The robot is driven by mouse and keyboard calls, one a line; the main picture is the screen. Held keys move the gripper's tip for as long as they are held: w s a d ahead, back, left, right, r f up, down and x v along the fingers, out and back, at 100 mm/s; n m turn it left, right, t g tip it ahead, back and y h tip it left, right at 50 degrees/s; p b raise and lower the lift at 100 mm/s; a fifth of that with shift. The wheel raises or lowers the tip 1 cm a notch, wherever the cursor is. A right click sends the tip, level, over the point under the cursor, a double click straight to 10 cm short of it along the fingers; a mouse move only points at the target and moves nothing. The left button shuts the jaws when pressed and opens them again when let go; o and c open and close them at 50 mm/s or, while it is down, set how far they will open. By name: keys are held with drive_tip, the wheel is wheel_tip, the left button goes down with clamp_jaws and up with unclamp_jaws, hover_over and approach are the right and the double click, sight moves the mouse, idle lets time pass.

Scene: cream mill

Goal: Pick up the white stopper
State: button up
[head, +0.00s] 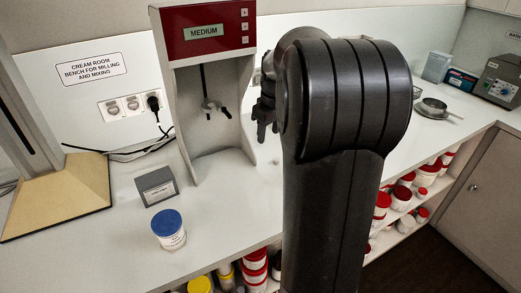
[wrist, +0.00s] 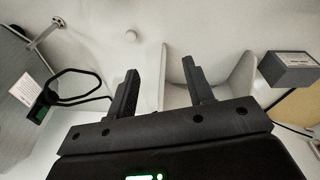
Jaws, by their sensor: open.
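My gripper (wrist: 160,75) is open, its two dark fingers spread with nothing held between them. In the wrist view a small pale round thing (wrist: 131,35) lies on the white surface ahead of the left fingertip, apart from it. It may be the white stopper, but it is too small to be sure. In the head view my gripper (head: 265,122) shows partly beside the mixer, mostly hidden behind my arm.
The mixer (head: 204,30) with a red panel stands on the bench (head: 115,230). A grey box (head: 157,186), also in the wrist view (wrist: 288,68), and a blue-lidded tub (head: 168,230) stand left of it. A black loop (wrist: 78,75) shows left of my fingers. A metal pan (head: 435,108) lies at right.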

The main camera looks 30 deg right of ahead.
hover_over(277, 159)
drive_tip(key=s, duration=0.1)
wheel_tip(277, 159, down, 4)
drive_tip(key=f, duration=0.1)
drive_tip(key=shift+n+g+y, duration=0.3)
drive_tip(key=shift+g, duration=0.1)
drive_tip(key=f, duration=0.7)
drive_tip(key=w+f, duration=0.1)
drive_tip(key=f, duration=0.2)
drive_tip(key=shift+f, duration=0.2)
clamp_jaws()
